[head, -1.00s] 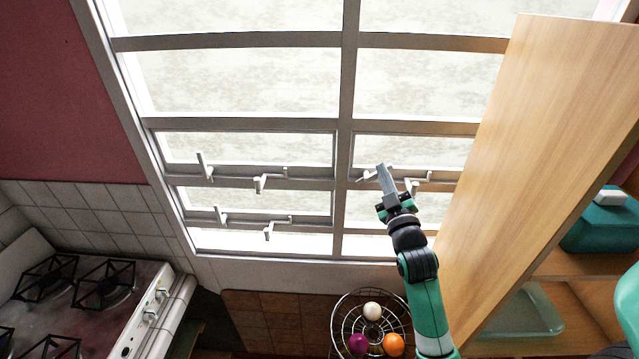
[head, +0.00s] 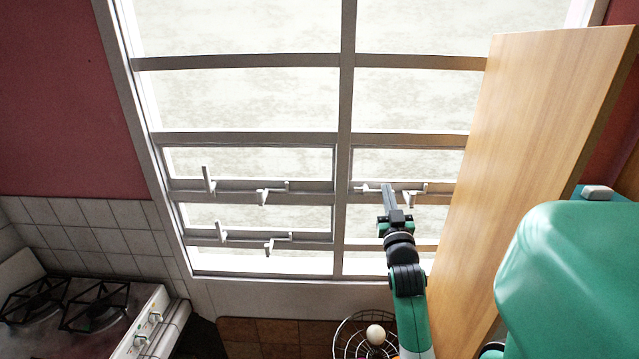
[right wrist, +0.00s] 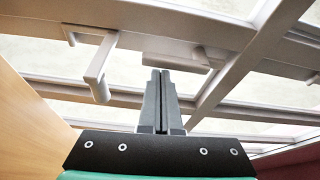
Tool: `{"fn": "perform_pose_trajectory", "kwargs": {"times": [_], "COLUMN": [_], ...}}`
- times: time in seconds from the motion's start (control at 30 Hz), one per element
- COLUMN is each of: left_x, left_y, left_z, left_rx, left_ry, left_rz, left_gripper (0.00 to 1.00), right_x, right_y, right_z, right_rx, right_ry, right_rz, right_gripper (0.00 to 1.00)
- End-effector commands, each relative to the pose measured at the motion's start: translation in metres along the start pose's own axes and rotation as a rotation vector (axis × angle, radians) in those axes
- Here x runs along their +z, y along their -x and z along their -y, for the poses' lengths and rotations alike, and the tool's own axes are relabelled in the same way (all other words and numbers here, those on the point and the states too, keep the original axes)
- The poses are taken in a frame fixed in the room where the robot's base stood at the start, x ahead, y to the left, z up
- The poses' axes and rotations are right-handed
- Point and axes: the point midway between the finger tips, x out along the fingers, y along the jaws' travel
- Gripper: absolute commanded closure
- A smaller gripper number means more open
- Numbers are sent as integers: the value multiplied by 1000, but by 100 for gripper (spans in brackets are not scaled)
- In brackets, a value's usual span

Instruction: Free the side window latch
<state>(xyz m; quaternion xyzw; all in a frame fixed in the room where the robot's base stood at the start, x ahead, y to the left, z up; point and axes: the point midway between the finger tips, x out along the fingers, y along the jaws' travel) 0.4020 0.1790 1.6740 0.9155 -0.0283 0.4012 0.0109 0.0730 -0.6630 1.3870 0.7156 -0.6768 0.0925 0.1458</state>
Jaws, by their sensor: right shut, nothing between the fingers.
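The right lower window pane carries a light metal latch handle (head: 369,188) lying nearly flat along the frame bar. To its right is a second, bent stay piece (head: 412,196). My right gripper (head: 390,188) is shut and empty, its fingertips overlapping the bar between these two pieces. In the right wrist view the shut fingertips (right wrist: 160,73) point up just below the latch piece (right wrist: 178,57); I cannot tell whether they touch. The bent stay (right wrist: 98,68) hangs to their left. My left gripper is out of view.
A tall wooden panel (head: 535,150) stands close to the right of my right arm. The left panes carry similar handles (head: 208,180). A wire basket (head: 345,335) with a white ball is below, and a stove (head: 95,315) is at lower left.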

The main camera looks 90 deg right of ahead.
Motion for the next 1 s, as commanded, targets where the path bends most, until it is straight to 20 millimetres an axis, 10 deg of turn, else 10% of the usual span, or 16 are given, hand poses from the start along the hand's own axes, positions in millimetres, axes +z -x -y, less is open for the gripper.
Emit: {"fn": "perform_pose_trajectory", "kwargs": {"times": [0.53, 0.8, 1.0], "left_x": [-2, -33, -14], "left_y": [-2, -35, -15], "left_z": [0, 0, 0], "left_rx": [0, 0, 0], "left_ry": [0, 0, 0], "left_rz": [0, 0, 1], "left_gripper": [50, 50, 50], "right_x": [-2, -49, -33], "right_y": [-1, -17, 39], "right_z": [-1, 2, 5], "right_rx": [1, -9, -12], "right_ry": [2, -2, -2], "right_rz": [0, -1, 2], "right_gripper": [100, 100, 100]}}
